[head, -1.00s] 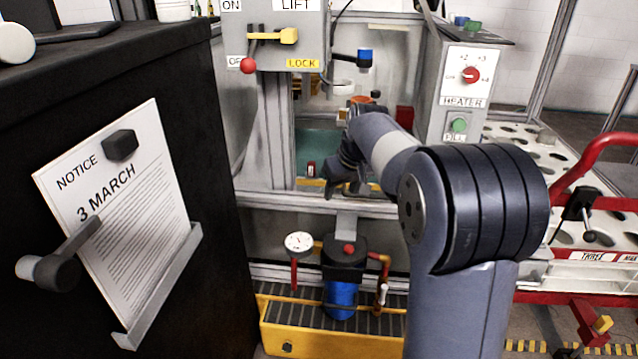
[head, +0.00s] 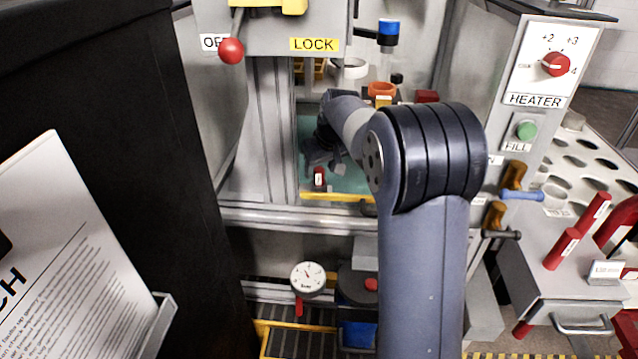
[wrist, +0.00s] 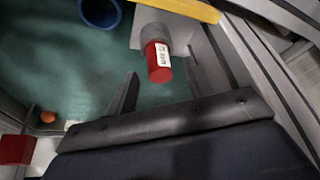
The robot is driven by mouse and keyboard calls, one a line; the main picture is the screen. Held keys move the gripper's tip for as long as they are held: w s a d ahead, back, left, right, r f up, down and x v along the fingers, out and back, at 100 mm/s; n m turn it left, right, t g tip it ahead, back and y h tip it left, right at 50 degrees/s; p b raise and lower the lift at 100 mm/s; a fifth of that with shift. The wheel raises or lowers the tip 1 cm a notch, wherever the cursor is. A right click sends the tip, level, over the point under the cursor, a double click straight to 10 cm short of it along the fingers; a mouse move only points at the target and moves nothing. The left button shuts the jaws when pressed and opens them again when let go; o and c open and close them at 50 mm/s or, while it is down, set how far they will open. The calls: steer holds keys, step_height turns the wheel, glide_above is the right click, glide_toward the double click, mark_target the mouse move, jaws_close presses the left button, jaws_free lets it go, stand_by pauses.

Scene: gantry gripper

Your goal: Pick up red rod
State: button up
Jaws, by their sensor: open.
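A short red rod (head: 319,178) with a white label is on the green floor of the bay behind the front rail. In the wrist view the red rod (wrist: 158,64) points toward the camera, its far end at a grey round holder (wrist: 155,36). My gripper (head: 322,158) is inside the bay, just above and beside the rod in the head view, partly hidden by my arm. In the wrist view a dark finger stands left of and below the rod, apart from it.
A yellow strip (head: 335,196) and a grey rail (head: 290,215) cross the bay's front. A blue ring (wrist: 100,12) lies near the rod. The heater box (head: 545,75) stands right of the bay, the LOCK panel (head: 270,38) above left. More red rods (head: 563,248) stand in the right-hand rack.

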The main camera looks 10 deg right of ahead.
steer(key=shift+x, duration=1.2)
steer(key=shift+c, duration=0.3)
steer(key=c, duration=0.9)
